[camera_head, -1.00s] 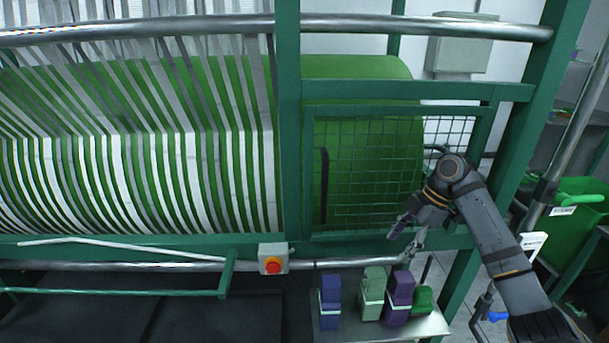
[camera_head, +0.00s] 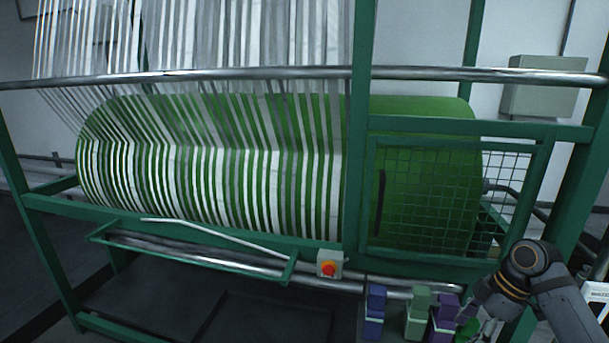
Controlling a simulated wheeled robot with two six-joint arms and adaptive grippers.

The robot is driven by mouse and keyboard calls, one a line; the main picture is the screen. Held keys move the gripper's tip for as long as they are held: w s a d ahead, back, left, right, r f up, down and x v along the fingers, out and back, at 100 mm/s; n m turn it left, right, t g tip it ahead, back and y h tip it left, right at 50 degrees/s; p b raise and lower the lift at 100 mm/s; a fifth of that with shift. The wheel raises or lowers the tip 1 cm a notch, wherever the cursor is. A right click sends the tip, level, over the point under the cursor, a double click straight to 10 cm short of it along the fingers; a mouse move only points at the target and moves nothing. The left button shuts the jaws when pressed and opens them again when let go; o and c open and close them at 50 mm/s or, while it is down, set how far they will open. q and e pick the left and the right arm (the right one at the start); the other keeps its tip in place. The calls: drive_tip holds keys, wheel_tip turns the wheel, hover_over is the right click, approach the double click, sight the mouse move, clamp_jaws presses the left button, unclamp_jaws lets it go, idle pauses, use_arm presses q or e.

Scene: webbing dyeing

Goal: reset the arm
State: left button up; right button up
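My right arm comes in at the lower right. Its gripper (camera_head: 478,312) is by the purple block at the right end of the row of blocks, in front of the machine. The finger gap is too small and dark to tell whether it is open or shut, and no held thing can be made out. My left arm and gripper are not in view.
The webbing machine has a green drum (camera_head: 430,185) with white strips and a mesh door (camera_head: 425,200). A red stop button (camera_head: 329,268) sits on its lower rail. Blue (camera_head: 375,312), pale green (camera_head: 416,317) and purple (camera_head: 443,319) blocks stand below.

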drive_tip(key=s+a+f+m+h, duration=0.1)
drive_tip(key=s+a+f+m, duration=0.3)
drive_tip(key=f, duration=0.3)
drive_tip(key=s+a+f+m+h, duration=0.1)
drive_tip(key=s+a+f, duration=0.3)
drive_tip(key=a+f, duration=0.25)
drive_tip(key=s+a+f+m+t+h, duration=0.1)
drive_tip(key=s+m+t+h, duration=0.15)
drive_tip(key=s+m, duration=0.7)
drive_tip(key=s+d+f+n+g, duration=0.1)
drive_tip(key=s+f, duration=0.1)
drive_tip(key=f, duration=1.1)
drive_tip(key=s+d+f, duration=0.1)
drive_tip(key=f, duration=1.3)
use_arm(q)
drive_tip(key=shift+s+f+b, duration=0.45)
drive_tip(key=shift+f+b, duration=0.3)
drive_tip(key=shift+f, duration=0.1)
use_arm(e)
drive_tip(key=s+d+f+g, duration=0.1)
drive_tip(key=s+f, duration=1.6)
drive_tip(key=s, duration=0.2)
drive_tip(key=shift+d+f, duration=0.25)
drive_tip(key=shift+f, duration=0.15)
